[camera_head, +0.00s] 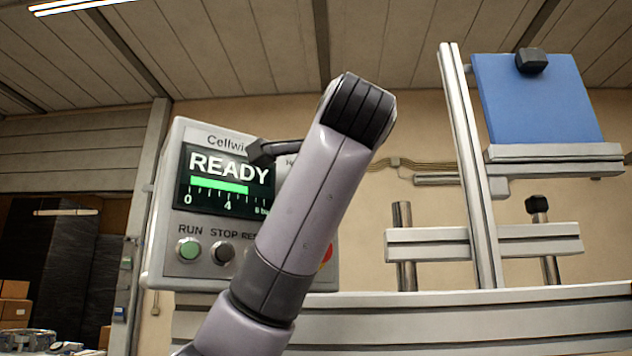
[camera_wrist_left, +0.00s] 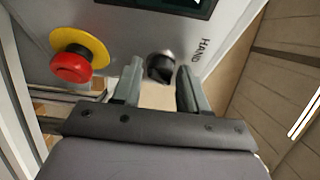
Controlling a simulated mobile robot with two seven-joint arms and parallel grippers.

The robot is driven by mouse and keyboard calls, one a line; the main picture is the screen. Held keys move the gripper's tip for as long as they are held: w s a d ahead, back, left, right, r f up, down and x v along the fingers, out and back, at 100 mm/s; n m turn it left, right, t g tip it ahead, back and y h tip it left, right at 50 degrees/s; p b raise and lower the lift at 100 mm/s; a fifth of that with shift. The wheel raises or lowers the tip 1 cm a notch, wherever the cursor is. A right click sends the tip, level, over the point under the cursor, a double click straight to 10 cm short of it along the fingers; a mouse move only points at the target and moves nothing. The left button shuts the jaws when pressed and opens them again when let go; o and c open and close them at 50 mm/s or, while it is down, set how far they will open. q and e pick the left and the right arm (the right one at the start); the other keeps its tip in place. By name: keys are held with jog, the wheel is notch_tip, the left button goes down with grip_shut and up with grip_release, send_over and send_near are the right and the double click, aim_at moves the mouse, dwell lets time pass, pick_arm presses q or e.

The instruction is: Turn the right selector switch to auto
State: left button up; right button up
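The selector switch (camera_wrist_left: 161,67) is a black round knob on the grey panel face, with the word HAND printed beside it in the left wrist view. Its pointer direction is hard to make out, and no AUTO label shows. My left gripper (camera_wrist_left: 159,72) is open, one finger on each side of the knob as seen by the wrist camera; I cannot tell whether they touch it. In the head view my left arm covers that part of the control panel (camera_head: 165,235) and hides the switch. My right gripper is not in view.
A red emergency stop (camera_wrist_left: 72,65) on a yellow collar sits close to the left finger in the wrist view. The panel has a READY display (camera_head: 229,183), a green RUN button (camera_head: 189,249) and a dark STOP button (camera_head: 223,253). A metal frame holds a blue plate (camera_head: 535,100) at right.

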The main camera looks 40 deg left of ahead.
pick_arm(q)
jog(key=shift+o, duration=0.6)
jog(key=b+v, duration=0.2)
jog(key=v, duration=0.5)
jog(key=shift+d, duration=0.1)
